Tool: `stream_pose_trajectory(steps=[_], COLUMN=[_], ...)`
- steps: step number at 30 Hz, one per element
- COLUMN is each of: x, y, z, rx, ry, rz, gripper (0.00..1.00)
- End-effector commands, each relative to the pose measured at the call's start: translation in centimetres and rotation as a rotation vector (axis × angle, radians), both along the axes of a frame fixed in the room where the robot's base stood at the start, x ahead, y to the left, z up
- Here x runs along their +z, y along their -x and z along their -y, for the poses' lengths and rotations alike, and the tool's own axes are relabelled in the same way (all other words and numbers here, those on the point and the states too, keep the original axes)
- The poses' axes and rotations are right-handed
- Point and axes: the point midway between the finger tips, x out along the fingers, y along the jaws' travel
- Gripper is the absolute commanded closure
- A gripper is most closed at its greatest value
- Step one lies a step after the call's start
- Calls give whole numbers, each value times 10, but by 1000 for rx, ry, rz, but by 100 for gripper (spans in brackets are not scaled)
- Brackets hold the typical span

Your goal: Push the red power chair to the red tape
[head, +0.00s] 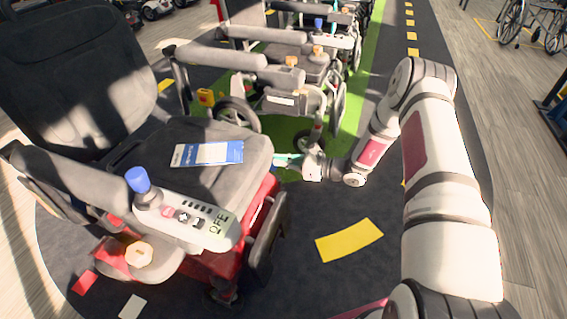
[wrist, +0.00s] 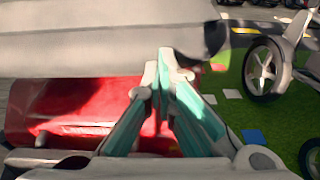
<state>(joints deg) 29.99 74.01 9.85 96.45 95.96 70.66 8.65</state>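The red power chair (head: 255,225) stands at the left of the head view, with a grey seat, a blue-knobbed joystick panel and a blue-and-white card on the seat. Its red body also shows in the wrist view (wrist: 80,105), under a pale grey part. My gripper (head: 284,158) is beside the far front corner of the seat. In the wrist view its teal fingers (wrist: 160,72) come together at the tips in front of the red body, with nothing seen between them. Contact cannot be told. A small red floor patch (head: 84,283) lies at lower left; whether it is the red tape is unclear.
Other power chairs (head: 285,95) stand in a row behind, on a green strip (head: 350,115). A yellow floor mark (head: 349,240) lies on open dark floor right of the chair. A wheelchair (head: 530,25) stands at far right. A white patch (head: 132,306) lies at lower left.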

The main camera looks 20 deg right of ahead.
Motion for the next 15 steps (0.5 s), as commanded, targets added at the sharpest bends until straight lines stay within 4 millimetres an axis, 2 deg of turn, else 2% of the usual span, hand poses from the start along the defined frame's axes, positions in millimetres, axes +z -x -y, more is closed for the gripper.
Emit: stream_pose_trajectory(steps=[1, 15], x=[1, 1], y=[-3, -18], z=[-7, -27], rx=[4, 5], ry=[-4, -3], rz=[2, 1], gripper=[100, 100])
